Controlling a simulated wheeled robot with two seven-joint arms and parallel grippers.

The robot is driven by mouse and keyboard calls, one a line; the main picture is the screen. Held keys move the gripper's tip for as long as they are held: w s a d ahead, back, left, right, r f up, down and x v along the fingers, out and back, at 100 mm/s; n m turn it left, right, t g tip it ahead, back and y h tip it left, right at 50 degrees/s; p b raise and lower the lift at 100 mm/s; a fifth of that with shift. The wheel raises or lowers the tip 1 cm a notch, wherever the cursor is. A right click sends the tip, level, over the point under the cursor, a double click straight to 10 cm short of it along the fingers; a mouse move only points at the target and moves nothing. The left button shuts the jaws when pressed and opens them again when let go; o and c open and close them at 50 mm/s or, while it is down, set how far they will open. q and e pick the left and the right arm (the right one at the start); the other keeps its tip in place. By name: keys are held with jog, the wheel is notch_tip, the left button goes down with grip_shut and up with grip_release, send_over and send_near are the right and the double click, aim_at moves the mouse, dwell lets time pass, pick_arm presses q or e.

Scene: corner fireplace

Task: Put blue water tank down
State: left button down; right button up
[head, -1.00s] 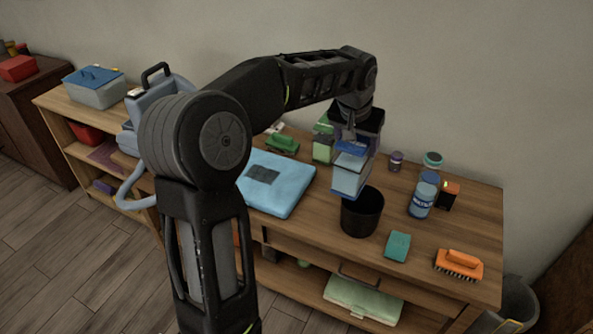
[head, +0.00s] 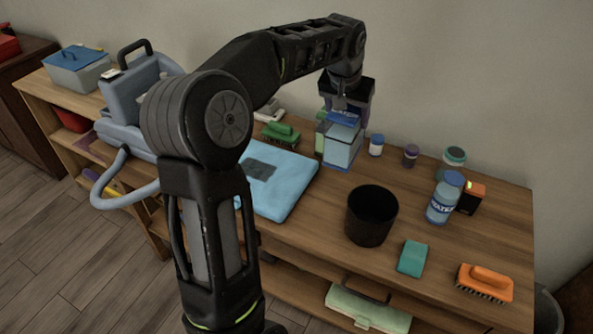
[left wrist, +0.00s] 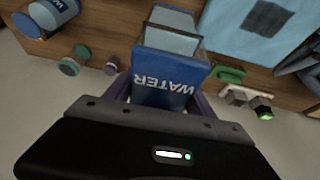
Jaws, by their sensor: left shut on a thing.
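The blue water tank (head: 341,150) has a pale clear-looking body and a blue top. My left gripper (head: 346,108) is shut on its top from above, and the tank hangs upright at the back of the wooden table. I cannot tell whether its bottom touches the tabletop. In the left wrist view the blue face with the word WATER (left wrist: 168,82) sits between the fingers, with the pale body beyond. My right gripper is not in view.
A black bin (head: 371,217) stands in front of the tank. A blue folded cloth (head: 285,188) and a green brush (head: 281,134) lie to the left. A small bottle (head: 376,146) is close on the right. A water bottle (head: 444,199) and orange brush (head: 485,282) are further right.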

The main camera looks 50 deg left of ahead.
pick_arm(q)
jog(key=b+x, duration=0.2)
jog(key=shift+s+f, duration=0.15)
jog(key=shift+f, duration=0.2)
jog(key=shift+r, duration=0.1)
jog(key=shift+f, duration=3.15)
jog(key=shift+f, duration=1.9)
